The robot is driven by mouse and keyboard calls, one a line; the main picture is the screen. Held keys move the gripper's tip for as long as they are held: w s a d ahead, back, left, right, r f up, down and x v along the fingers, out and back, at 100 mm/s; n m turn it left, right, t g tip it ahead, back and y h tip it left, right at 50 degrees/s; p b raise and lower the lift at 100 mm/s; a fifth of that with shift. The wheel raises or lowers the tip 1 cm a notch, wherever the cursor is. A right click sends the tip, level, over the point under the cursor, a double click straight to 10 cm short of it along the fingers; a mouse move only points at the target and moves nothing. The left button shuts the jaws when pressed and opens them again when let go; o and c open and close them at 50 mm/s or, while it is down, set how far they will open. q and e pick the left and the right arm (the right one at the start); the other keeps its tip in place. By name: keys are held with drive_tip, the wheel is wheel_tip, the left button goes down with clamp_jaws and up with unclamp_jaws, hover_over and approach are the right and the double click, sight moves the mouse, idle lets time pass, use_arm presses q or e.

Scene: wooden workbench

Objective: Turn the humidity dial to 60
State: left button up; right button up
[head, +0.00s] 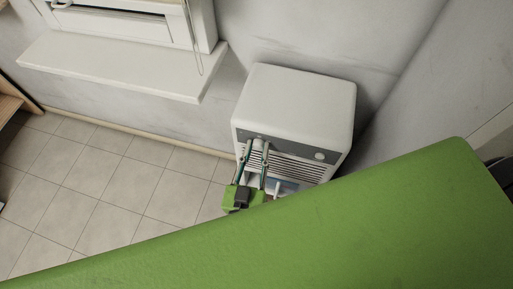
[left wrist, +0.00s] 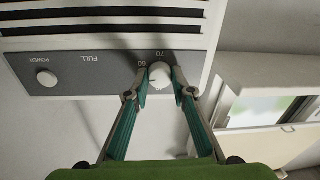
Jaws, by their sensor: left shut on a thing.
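The white dehumidifier-like appliance (head: 297,92) stands against the wall, with a grey control panel (head: 294,148) along its upper front. The white round humidity dial (left wrist: 160,75) is on that panel and shows upside down in the left wrist view, near the printed numbers 60 and 70. My left gripper (left wrist: 160,79) is shut on the dial, one teal finger on each side. In the head view the left gripper (head: 257,146) reaches the panel's left part. The dial's pointer setting cannot be read clearly. My right gripper is not in view.
A white POWER button (left wrist: 46,78) and the word FULL are on the same panel. Dark vent slats (left wrist: 105,20) lie beside the panel. A window sill (head: 122,66) juts out left of the appliance. The tiled floor (head: 120,180) at left is clear.

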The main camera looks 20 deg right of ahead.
use_arm(q)
drive_tip(key=m+p, duration=0.1)
drive_tip(key=m, duration=0.3)
drive_tip(key=shift+m+p, duration=0.3)
drive_tip(key=m, duration=0.3)
drive_tip(key=shift+h, duration=0.4)
drive_tip(key=shift+f+m+p, duration=0.1)
drive_tip(key=shift+m+p, duration=0.25)
drive_tip(key=shift+m, duration=0.55)
drive_tip(key=o, duration=1.1)
drive_tip(key=shift+o, duration=0.2)
drive_tip(key=shift+s, duration=0.1)
drive_tip(key=v, duration=1.1)
drive_tip(key=shift+s+a, duration=0.25)
drive_tip(key=shift+s, duration=0.1)
